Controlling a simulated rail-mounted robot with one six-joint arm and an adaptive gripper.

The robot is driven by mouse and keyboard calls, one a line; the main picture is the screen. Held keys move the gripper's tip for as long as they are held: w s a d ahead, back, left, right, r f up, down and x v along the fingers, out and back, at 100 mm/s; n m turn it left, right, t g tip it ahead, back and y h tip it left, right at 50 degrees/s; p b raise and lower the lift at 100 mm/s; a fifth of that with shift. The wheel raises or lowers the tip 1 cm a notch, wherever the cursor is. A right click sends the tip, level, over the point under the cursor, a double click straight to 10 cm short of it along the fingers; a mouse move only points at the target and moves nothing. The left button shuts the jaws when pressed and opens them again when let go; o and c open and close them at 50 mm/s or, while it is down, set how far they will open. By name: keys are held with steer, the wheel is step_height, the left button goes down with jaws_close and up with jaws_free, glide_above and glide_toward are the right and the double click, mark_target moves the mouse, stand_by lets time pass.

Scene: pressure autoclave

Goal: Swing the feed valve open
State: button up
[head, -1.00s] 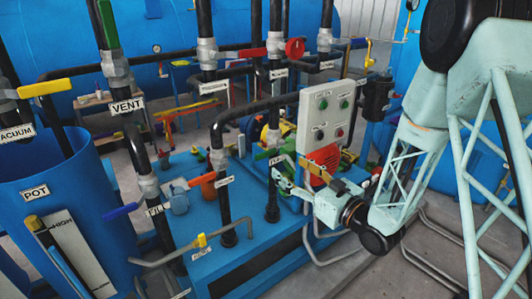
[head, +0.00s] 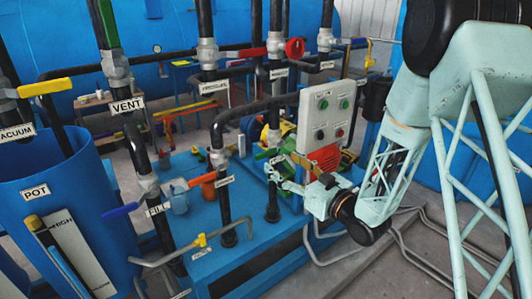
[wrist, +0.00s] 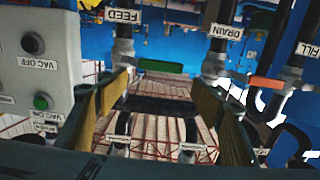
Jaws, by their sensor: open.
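The feed valve has a green handle (head: 270,154), seen in the head view on a dark vertical pipe left of the grey control box. In the wrist view, which looks upside down, the green handle (wrist: 162,66) sticks out sideways from the grey valve body (wrist: 122,50) by the FEED label (wrist: 123,15). My gripper (head: 272,173) is open in front of this pipe, close to the handle. In the wrist view my open gripper (wrist: 162,88) has its two yellow-padded fingers apart, with the handle between and beyond their tips. I see no contact. The feed label is not readable in the head view.
The drain valve's orange handle (head: 202,180) is left of the feed pipe, and the fill valve's blue handle (head: 121,211) is further left. The grey control box (head: 326,117) stands close behind my gripper. Grey tubing (head: 330,258) runs below my arm.

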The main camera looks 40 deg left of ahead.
mark_target(267, 152)
steer(key=shift+b+x, duration=0.3)
steer(key=shift+x, duration=4.7)
steer(key=c, duration=0.9)
